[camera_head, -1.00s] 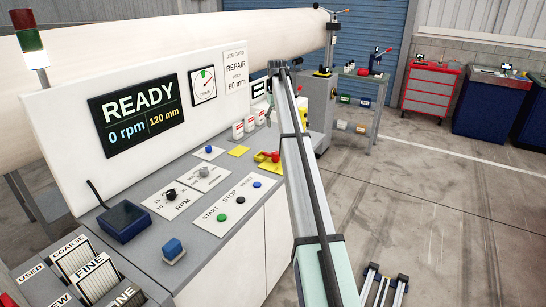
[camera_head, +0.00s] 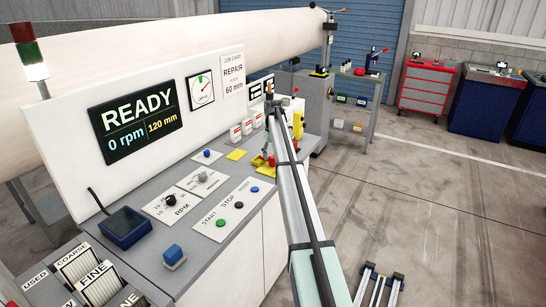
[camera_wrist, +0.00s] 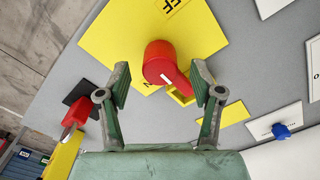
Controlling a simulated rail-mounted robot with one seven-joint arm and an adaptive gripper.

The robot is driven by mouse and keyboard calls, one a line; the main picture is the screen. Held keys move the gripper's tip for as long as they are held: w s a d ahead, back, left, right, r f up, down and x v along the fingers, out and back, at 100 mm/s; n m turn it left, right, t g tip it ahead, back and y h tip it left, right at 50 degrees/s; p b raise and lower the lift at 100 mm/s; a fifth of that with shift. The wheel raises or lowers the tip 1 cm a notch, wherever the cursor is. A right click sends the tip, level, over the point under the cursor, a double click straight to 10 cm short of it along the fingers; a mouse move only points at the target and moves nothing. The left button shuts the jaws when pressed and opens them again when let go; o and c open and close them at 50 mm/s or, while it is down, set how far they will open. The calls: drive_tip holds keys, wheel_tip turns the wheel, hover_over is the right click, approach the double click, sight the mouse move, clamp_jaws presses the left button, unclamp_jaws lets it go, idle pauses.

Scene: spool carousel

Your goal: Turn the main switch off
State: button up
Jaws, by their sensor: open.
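The main switch appears to be a red rotary knob (camera_wrist: 162,64) on a yellow plate (camera_wrist: 110,35) on the sloping grey desk. In the wrist view it has a round head and a short handle with a white mark, pointing down-right. Part of an "FF" label shows at the plate's top edge. My gripper (camera_wrist: 160,78) is open, one green finger on each side of the knob, with gaps showing; I cannot tell its height above the plate.
A second red part (camera_wrist: 75,112) on a black and yellow base is left of my gripper in the wrist view. A blue knob (camera_wrist: 281,130) is at right. START and STOP buttons (camera_head: 222,223) are nearer on the desk. A screen (camera_head: 135,116) reads READY, 0 rpm.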

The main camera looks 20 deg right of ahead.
drive_tip(key=shift+f, duration=1.3)
drive_tip(key=c, duration=1.1)
drive_tip(key=shift+n, duration=0.3)
drive_tip(key=shift+c, duration=0.2)
drive_tip(key=n+b, duration=0.2)
drive_tip(key=n, duration=0.2)
drive_tip(key=n+b, duration=0.1)
drive_tip(key=n, duration=0.3)
drive_tip(key=shift+n+b, duration=0.3)
drive_tip(key=n+b, duration=0.1)
drive_tip(key=n, duration=0.3)
drive_tip(key=shift+w+d+n, duration=0.1)
drive_tip(key=shift+n, duration=0.2)
drive_tip(key=shift+n+b, duration=0.5)
drive_tip(key=shift+n, duration=1.6)
